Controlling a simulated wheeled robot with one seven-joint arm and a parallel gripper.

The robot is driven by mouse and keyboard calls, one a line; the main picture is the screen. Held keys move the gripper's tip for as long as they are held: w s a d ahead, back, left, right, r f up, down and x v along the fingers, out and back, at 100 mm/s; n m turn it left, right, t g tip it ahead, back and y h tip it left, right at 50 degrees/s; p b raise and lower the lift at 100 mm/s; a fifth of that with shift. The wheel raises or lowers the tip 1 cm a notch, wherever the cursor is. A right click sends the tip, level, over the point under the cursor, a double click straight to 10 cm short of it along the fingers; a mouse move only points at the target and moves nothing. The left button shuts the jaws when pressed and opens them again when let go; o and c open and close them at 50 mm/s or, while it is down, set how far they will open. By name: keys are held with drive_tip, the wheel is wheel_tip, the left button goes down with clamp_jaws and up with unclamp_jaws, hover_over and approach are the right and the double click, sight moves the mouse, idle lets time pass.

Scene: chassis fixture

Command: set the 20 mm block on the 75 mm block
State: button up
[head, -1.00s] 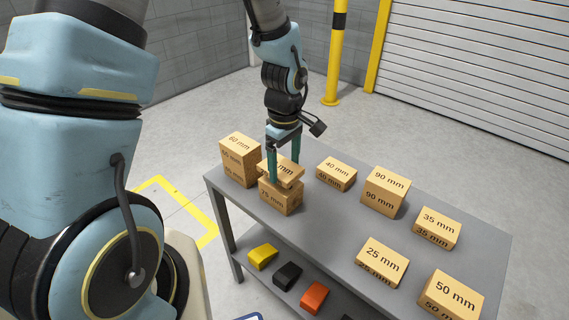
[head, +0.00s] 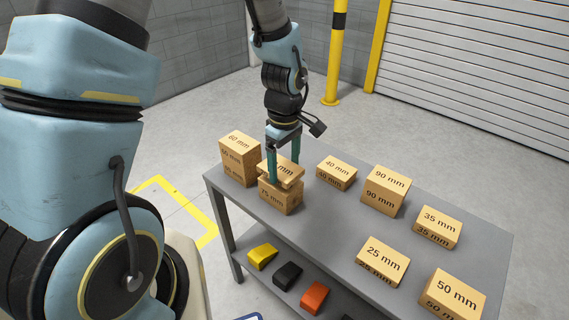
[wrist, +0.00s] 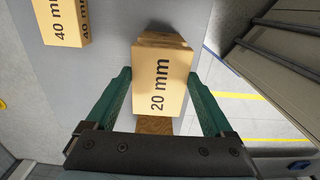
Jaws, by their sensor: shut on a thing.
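My gripper (head: 284,172) is shut on the 20 mm block (head: 290,171), a flat wooden block, with one green finger on each side. In the head view the held block is right above the 75 mm block (head: 279,199), which stands on the grey table. Its label is partly hidden by a finger. No clear gap shows between the two blocks, and I cannot tell if they touch. In the wrist view the "20 mm" label of the held block (wrist: 160,82) faces the camera between the fingers, and it hides most of what is beneath.
A taller wooden pile topped by a 60 mm label (head: 239,160) stands close on the left. The 40 mm block (head: 336,174) and 90 mm block (head: 385,192) stand to the right, with more blocks nearer the front right. The table (head: 335,225) is clear in the middle.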

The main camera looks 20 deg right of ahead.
drive_tip(key=shift+f+b, duration=0.75)
drive_tip(key=shift+f, duration=0.35)
drive_tip(key=o, duration=1.1)
wheel_tip(320, 180, up, 8)
drive_tip(key=p, duration=0.6)
drive_tip(key=shift+r, duration=0.1)
